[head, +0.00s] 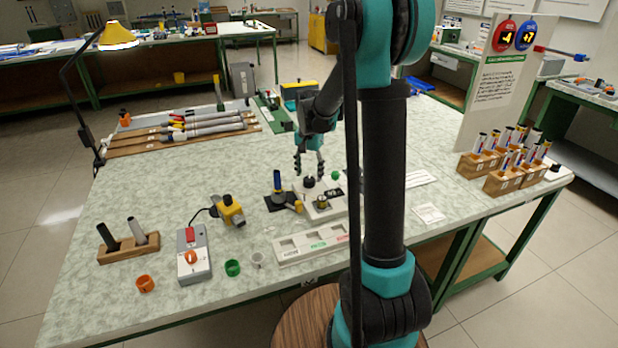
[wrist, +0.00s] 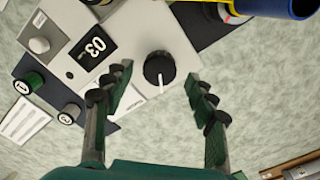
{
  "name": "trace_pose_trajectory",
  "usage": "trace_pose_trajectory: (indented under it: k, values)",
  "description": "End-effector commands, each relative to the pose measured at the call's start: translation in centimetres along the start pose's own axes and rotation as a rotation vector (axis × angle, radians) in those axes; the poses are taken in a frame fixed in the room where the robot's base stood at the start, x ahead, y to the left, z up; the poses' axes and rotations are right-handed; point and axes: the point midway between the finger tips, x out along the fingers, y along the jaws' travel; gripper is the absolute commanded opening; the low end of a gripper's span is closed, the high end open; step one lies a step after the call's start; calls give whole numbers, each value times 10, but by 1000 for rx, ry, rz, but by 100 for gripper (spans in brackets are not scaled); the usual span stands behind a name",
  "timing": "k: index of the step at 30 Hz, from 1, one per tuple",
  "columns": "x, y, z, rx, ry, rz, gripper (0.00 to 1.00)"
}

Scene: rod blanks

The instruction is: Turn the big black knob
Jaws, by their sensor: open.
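The big black knob (wrist: 159,68) sits on a light grey box (wrist: 145,30) and carries a white pointer line. In the wrist view it lies between the fingertips of my gripper (wrist: 157,76), with a gap on both sides. My gripper is open and empty. In the head view my gripper (head: 309,172) points down just above the black knob (head: 308,183). Whether the fingertips are down at the knob's height I cannot tell.
A blue cylinder with a yellow part (wrist: 280,8) is close to the right finger. A pale tray (head: 315,243) lies in front of the box.

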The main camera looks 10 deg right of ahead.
Motion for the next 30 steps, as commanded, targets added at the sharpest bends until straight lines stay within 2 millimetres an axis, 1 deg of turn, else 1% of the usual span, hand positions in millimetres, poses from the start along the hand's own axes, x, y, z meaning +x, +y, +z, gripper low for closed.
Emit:
trace_pose_trajectory:
  k: [1, 3, 6, 16, 17, 28, 30]
  values:
    - [7, 0, 0, 0, 0, 0, 57]
    - [14, 0, 0, 0, 0, 0, 57]
    - [20, 0, 0, 0, 0, 0, 57]
    - [23, 0, 0, 0, 0, 0, 57]
    - [23, 0, 0, 0, 0, 0, 54]
    - [23, 0, 0, 0, 0, 0, 8]
    - [23, 0, 0, -2, 0, 0, 7]
